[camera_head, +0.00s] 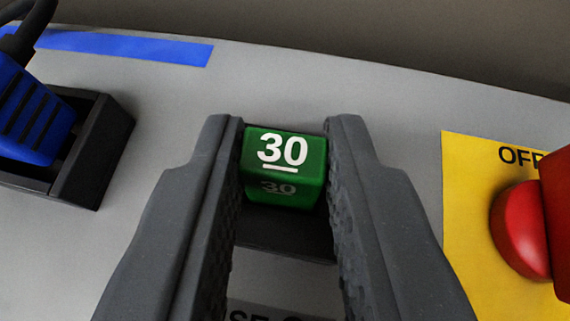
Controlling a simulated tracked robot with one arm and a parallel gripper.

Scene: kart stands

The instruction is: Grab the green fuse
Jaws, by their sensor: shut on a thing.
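The green fuse (284,166) is a small green block with a white, underlined "30" on its top. It sits in the middle of the view, between the two dark grey fingers of my gripper (285,150). My gripper is shut on it, with one finger at its left side and one at its right. A dark slot or holder (284,236) shows below and in front of the fuse. I cannot tell whether the fuse is still seated in it.
A blue plug-like part (36,112) sits in a black socket (98,150) at the left. A red round button (518,228) stands on a yellow plate (462,200) marked "OFF" at the right. A blue strip (130,47) lies on the grey panel (330,85).

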